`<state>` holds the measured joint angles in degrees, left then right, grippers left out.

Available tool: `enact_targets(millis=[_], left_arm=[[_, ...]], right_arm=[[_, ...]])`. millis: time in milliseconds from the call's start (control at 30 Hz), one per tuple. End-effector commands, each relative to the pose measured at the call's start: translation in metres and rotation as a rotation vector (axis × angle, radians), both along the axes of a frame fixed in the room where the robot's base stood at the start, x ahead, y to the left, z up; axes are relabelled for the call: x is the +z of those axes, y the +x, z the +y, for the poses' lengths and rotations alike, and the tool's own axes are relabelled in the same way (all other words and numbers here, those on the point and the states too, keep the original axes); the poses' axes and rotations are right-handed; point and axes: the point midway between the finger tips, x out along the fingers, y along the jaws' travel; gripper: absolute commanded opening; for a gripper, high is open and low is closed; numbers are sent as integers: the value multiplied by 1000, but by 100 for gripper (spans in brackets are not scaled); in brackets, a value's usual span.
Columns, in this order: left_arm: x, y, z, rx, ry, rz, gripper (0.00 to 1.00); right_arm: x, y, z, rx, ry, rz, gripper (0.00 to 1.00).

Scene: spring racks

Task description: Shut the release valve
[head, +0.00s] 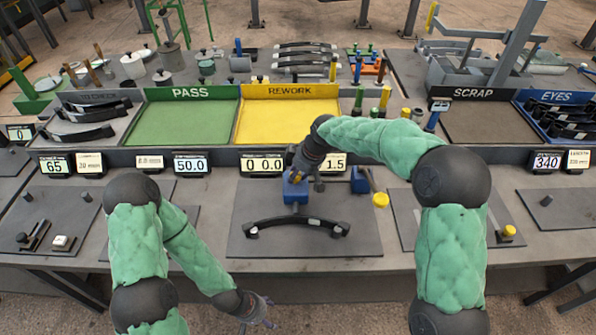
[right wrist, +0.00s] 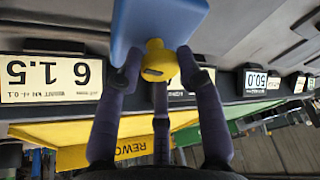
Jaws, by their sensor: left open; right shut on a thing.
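A blue block (head: 295,190) stands at the back of the middle grey plate, below the number displays. In the right wrist view the blue block (right wrist: 158,22) carries a yellow knob (right wrist: 157,62), which looks like the release valve. My right gripper (head: 297,174) reaches down to the block from the right. In the right wrist view its fingers (right wrist: 158,72) are closed around the yellow knob. In the head view that knob is mostly hidden by the gripper. My left gripper (head: 262,312) is open and empty, low in front of the bench edge, away from the block.
A black curved leaf spring (head: 297,226) lies across the middle plate in front of the block. A yellow round knob (head: 380,200) is to the right. Behind the displays are the green PASS tray (head: 180,125), yellow REWORK tray (head: 262,123) and SCRAP tray (head: 485,125).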

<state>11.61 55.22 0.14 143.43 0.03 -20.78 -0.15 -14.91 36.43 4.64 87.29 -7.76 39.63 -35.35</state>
Motion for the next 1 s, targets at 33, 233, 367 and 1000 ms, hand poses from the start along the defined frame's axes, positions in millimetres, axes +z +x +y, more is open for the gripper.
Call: enact_targets(millis=[33, 233, 367, 1000], left_arm=[[2, 0, 0, 0, 0, 0, 67], [1, 0, 0, 0, 0, 0, 67], [-4, 0, 0, 0, 0, 0, 67], [-52, 0, 0, 0, 0, 0, 67]], right_arm=[[3, -1, 3, -39, 2, -4, 5], [2, -1, 4, -228, 3, -7, 5], [1, 0, 5, -350, 3, -8, 5], [1, 0, 8, -955, 8, -8, 5]])
